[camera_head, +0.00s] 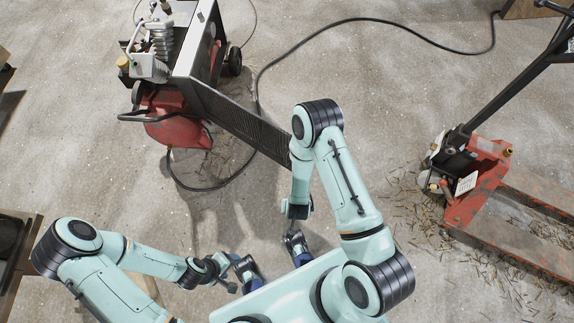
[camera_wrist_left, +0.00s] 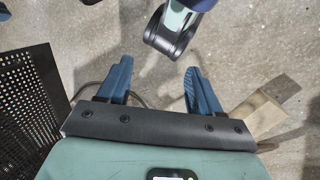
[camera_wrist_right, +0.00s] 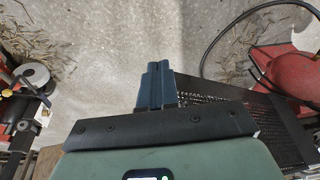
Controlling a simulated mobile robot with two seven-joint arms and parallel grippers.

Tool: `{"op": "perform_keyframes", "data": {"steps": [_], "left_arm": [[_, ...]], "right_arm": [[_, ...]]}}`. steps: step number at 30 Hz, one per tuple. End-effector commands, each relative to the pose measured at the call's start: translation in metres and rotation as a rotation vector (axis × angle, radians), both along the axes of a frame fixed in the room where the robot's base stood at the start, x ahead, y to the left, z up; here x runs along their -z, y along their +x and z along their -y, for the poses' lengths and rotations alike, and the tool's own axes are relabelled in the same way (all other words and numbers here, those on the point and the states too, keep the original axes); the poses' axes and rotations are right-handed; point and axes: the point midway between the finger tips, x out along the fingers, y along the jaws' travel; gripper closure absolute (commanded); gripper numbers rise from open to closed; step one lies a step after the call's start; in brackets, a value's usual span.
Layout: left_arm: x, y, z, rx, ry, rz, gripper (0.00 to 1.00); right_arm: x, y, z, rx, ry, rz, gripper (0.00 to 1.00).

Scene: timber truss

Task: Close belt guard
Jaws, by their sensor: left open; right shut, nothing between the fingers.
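The belt guard (camera_head: 243,128) is a black perforated panel. It stands swung out from the side of the compressor (camera_head: 166,112), reaching right and down in the head view. My right arm covers its far end there. The guard also shows at the left of the left wrist view (camera_wrist_left: 28,100) and at the right of the right wrist view (camera_wrist_right: 282,122). My left gripper (camera_head: 240,270) is open and empty, below the guard in the head view; its two blue fingers stand apart (camera_wrist_left: 157,85). My right gripper (camera_wrist_right: 156,75) is shut and empty, its fingers together, apart from the guard.
A black cable (camera_head: 340,28) loops over the concrete floor around the guard. A red pallet jack (camera_head: 490,215) stands at the right, with wood shavings by it. A piece of timber (camera_wrist_left: 258,110) lies at the right of the left wrist view. Floor beyond the compressor is mostly free.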

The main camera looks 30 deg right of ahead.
Motion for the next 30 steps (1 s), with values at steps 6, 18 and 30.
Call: {"op": "perform_keyframes", "data": {"steps": [6,18,30], "left_arm": [[0.062,0.019,-0.008,-0.027,0.029,0.074,0.35],[0.125,0.053,-0.021,-0.063,0.066,0.167,0.35],[0.129,0.061,-0.024,-0.069,0.075,0.186,0.35]], "right_arm": [[0.015,0.088,0.006,0.157,-0.431,0.406,1.00],[-0.058,0.100,-0.053,0.455,-0.924,0.909,1.00],[-0.065,0.118,-0.015,0.483,-0.953,0.925,1.00]]}}
